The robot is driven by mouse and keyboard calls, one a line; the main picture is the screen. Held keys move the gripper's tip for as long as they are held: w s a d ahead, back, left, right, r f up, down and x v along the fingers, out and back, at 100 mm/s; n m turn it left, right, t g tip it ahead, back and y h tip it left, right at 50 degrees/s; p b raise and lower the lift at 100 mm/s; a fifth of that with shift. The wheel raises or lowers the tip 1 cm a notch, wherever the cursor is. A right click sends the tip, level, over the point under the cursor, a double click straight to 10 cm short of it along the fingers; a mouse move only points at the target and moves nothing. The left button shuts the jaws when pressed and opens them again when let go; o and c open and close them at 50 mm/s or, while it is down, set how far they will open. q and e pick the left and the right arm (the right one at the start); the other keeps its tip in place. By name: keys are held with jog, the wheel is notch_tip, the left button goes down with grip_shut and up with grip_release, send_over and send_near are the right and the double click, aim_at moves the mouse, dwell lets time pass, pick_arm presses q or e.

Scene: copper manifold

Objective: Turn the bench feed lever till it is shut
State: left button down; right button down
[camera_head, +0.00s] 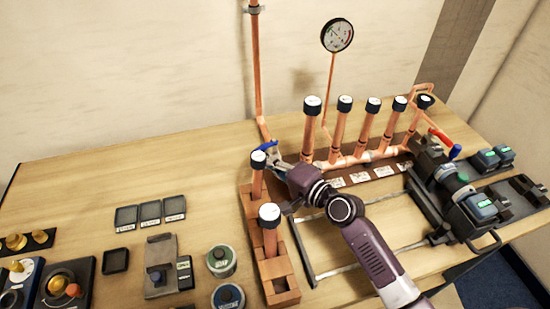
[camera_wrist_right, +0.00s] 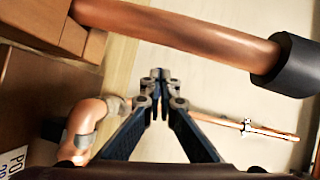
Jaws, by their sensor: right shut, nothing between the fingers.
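A blue lever handle (camera_head: 268,147) shows at the foot of the vertical feed pipe (camera_head: 257,75), partly hidden by a capped copper stub and my gripper. My right gripper (camera_head: 275,160) is at this handle, behind the capped stub; I cannot tell whether it touches. In the wrist view its fingers (camera_wrist_right: 160,78) are shut together with nothing between them. The lever is not clear in the wrist view. On the right of the manifold are a red handle (camera_head: 440,136) and another blue handle (camera_head: 455,151). My left gripper is not in view.
Capped copper stubs stand close by, one (camera_head: 269,235) in front in wooden blocks. In the wrist view a copper pipe (camera_wrist_right: 185,35) with a black cap (camera_wrist_right: 286,65) crosses above the fingers. A black pressing tool (camera_head: 455,190) lies right. A round gauge (camera_head: 337,35) stands behind.

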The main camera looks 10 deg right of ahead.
jog(key=shift+w+a, duration=0.55)
jog(key=shift+a, duration=0.15)
jog(key=shift+w+a, duration=0.5)
jog(key=shift+a, duration=0.2)
jog(key=shift+w, duration=0.1)
